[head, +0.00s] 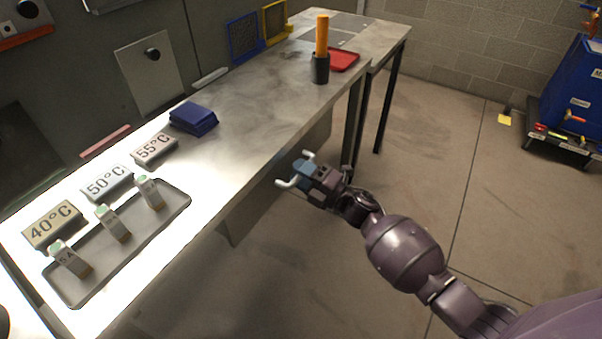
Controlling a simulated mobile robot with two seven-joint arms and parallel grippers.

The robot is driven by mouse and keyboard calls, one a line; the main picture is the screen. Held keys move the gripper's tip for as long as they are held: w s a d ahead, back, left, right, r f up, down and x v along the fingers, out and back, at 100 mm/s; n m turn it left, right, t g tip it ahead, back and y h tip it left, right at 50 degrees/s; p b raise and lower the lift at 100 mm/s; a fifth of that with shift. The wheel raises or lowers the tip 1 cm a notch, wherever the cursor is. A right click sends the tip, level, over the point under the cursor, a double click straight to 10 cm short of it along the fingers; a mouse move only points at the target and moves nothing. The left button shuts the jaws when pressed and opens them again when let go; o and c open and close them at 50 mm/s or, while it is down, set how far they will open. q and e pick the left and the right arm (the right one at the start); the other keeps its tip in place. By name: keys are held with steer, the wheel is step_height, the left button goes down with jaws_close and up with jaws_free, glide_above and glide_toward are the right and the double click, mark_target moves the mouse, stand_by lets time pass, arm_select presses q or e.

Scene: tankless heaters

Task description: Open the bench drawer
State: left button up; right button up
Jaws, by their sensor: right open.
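The workbench (262,110) runs diagonally from the lower left to the upper right. Under its front edge hangs a grey front panel (240,214), seen at a steep angle, which looks like the drawer unit. I cannot make out a handle or an open gap on it. My right gripper (289,169) is open and empty, just in front of this panel and below the bench top's edge. Its two pale fingers point toward the panel. I cannot tell whether they touch it. My left gripper is not in view.
A tray (178,197) with several small labelled blocks lies near the bench's front edge, beside temperature signs (108,182). A blue block (194,118), a dark holder with an orange handle (320,68) and a red tray (343,60) stand farther back.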

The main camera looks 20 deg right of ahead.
jaws_close()
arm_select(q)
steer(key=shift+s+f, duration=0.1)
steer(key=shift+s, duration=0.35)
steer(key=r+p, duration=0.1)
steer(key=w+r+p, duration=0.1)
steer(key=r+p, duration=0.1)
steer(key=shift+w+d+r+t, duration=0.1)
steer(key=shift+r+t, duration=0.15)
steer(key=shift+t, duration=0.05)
arm_select(e)
steer(key=r+v, duration=0.2)
steer(key=v, duration=1.2)
steer(key=r+v, duration=0.3)
steer(key=v, duration=1.1)
steer(key=shift+s+d+r, duration=0.2)
steer(key=shift+s+d, duration=0.3)
steer(key=shift+s, duration=0.05)
